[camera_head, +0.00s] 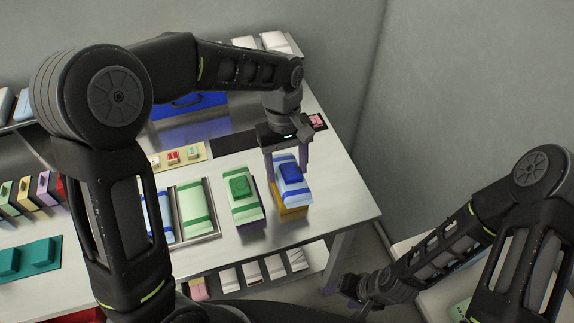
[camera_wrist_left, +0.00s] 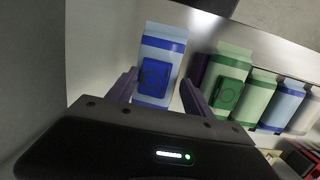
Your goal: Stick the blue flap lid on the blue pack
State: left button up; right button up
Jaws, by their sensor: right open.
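The blue pack (camera_head: 293,194) is a white and pale-blue pack with blue bands. It rests tilted on a yellow stand (camera_head: 290,213) near the table's right end. The blue flap lid (camera_head: 289,172) lies on its upper face; it also shows on the pack in the left wrist view (camera_wrist_left: 153,76). I cannot tell whether it is stuck. My left gripper (camera_head: 287,170) is over the pack, fingers apart. In the left wrist view my left gripper (camera_wrist_left: 158,85) shows gaps between its fingers and the lid. My right gripper (camera_head: 349,290) is open, low at the right.
A green pack (camera_head: 243,208) with a green lid stands left of the blue one. The table's right edge is close; a grey wall is beyond.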

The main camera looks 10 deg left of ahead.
pick_arm(q)
jog(key=shift+o, duration=0.2)
jog(key=shift+r, duration=0.1)
jog(key=r, duration=0.5)
jog(key=w+r, duration=0.1)
jog(key=r, duration=0.1)
jog(key=shift+a+r+b, duration=0.3)
jog(key=shift+b, duration=0.1)
jog(key=shift+f, duration=0.1)
